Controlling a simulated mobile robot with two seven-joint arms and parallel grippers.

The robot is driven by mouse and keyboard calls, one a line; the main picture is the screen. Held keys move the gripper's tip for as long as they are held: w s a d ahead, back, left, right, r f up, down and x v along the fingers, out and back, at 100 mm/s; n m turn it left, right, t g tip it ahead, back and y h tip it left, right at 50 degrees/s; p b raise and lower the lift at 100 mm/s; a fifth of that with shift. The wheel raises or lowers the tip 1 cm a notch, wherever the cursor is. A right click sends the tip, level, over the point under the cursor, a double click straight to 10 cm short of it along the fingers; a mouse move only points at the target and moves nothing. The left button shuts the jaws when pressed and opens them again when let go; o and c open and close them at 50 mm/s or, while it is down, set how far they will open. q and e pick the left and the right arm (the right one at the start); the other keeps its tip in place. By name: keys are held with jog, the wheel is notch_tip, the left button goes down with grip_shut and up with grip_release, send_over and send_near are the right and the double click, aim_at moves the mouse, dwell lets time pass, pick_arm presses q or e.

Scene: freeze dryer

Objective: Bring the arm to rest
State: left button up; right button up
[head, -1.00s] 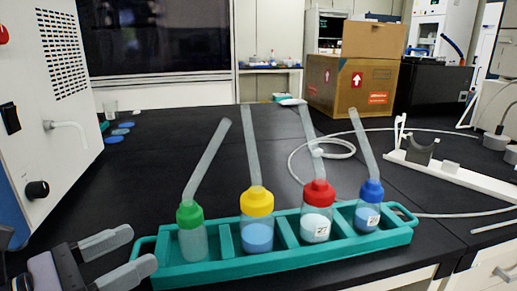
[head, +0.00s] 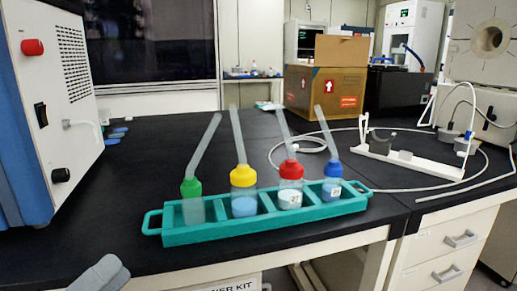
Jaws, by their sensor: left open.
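My left gripper (head: 104,278) shows only in part at the bottom left edge of the head view. It is open and empty, apart from the rack and below it in the picture. A teal rack (head: 190,236) stands on the black bench and holds a green-capped bottle (head: 192,205), a yellow-capped bottle (head: 243,190), a red-capped bottle (head: 290,185) and a blue-capped bottle (head: 332,183). Each bottle is upright with a translucent tube rising from its cap. My right gripper is not in view.
The white and blue freeze dryer (head: 50,110) stands at the left. A cardboard box (head: 325,90) is at the back. A white stand (head: 410,160) and a loose white hose (head: 440,188) lie at the right. The bench's front edge runs below the rack.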

pick_arm(q)
jog(key=a+f+n+y, duration=0.3)
jog(key=f+n+y, duration=0.7)
jog(key=f+n, duration=0.8)
jog(key=s+d+f+n+g, duration=0.4)
jog(key=f+n, duration=0.2)
jog(key=f, duration=0.1)
jog(key=s+d+f+n+g, duration=0.3)
jog(key=s+f+n, duration=0.1)
jog(key=f+n, duration=0.25)
jog(key=a+r+p, duration=0.1)
jog(key=r+p, duration=0.6)
jog(key=p, duration=0.3)
jog(key=a+r+m+p, duration=0.1)
jog(key=a+r+p, duration=0.1)
jog(key=r+p, duration=0.6)
jog(key=shift+s+a+r+p, duration=0.25)
jog(key=shift+s+p, duration=0.15)
jog(key=shift+p, duration=0.7)
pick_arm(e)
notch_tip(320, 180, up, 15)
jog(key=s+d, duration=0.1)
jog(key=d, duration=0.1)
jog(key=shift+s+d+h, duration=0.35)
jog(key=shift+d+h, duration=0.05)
